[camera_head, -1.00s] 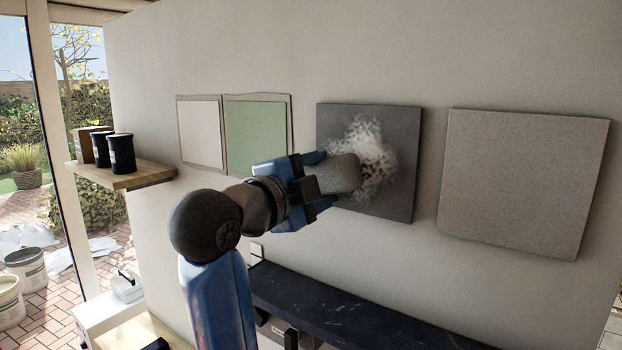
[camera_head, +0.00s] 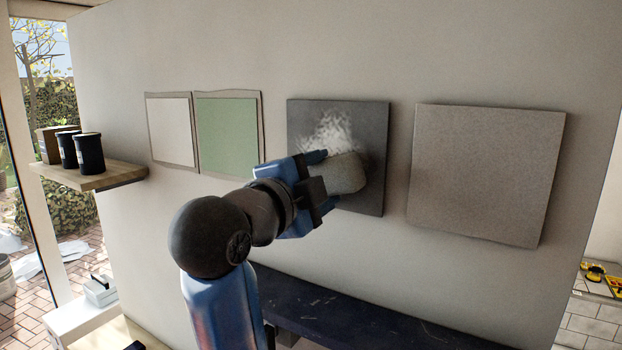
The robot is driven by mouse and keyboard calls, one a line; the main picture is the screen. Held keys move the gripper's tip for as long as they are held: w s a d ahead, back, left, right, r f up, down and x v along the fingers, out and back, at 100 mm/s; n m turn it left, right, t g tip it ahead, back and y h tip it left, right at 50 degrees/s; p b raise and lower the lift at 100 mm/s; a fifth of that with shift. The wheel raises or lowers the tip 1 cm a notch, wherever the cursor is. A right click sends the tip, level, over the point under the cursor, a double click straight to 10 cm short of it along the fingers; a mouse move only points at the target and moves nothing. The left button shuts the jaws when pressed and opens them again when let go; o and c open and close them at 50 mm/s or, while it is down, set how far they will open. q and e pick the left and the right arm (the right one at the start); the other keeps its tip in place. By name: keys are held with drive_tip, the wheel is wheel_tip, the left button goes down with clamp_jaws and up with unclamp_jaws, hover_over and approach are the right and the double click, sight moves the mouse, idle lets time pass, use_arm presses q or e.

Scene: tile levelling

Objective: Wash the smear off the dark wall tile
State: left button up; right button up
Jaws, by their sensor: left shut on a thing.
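The dark wall tile (camera_head: 375,125) is on the wall right of the picture's middle. A whitish smear (camera_head: 330,132) shows on its upper left and middle part. My left gripper (camera_head: 322,180) is shut on a grey sponge-like block (camera_head: 346,173). The block is in front of the tile's lower middle and hides part of it. I cannot tell for sure whether the block touches the tile. My right gripper is not in view.
A large grey-beige tile (camera_head: 485,172) is right of the dark one. A green tile (camera_head: 228,135) and a white tile (camera_head: 170,130) are to the left. A wooden shelf (camera_head: 110,176) with dark containers juts out at the far left. A dark ledge (camera_head: 360,318) runs below.

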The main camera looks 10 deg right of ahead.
use_arm(q)
drive_tip(key=shift+s+d, duration=0.5)
drive_tip(key=shift+d, duration=0.3)
drive_tip(key=shift+s+d+p, duration=0.2)
drive_tip(key=shift+s+d, duration=0.45)
drive_tip(key=shift+d, duration=0.2)
drive_tip(key=shift+s+d+p, duration=0.15)
drive_tip(key=shift+s+d, duration=0.5)
drive_tip(key=shift+d, duration=0.2)
drive_tip(key=shift+r+p, duration=0.85)
drive_tip(key=shift+r, duration=0.5)
drive_tip(key=shift+w+a, duration=0.1)
